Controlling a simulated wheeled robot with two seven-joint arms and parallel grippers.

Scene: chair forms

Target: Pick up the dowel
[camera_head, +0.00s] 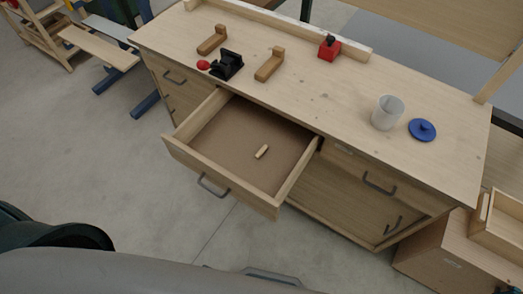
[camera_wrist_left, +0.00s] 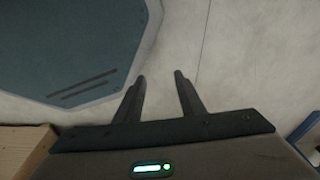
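The dowel (camera_head: 261,152), a short light-wood peg, lies in the open drawer (camera_head: 185,151) of the workbench, toward the drawer's right side. Nothing touches it except the drawer floor. My left gripper (camera_wrist_left: 160,78) shows in the left wrist view with its two dark fingers apart and nothing between them, above the pale floor. The dowel is not visible in that view. Neither gripper can be made out in the head view.
The workbench top (camera_head: 330,95) holds two wooden L-shaped pieces (camera_head: 270,64), a black clamp-like tool (camera_head: 227,65), a red block (camera_head: 329,47), a white cup (camera_head: 387,113) and a blue lid (camera_head: 422,129). An open wooden box (camera_head: 497,222) is at the right. The drawer is otherwise empty.

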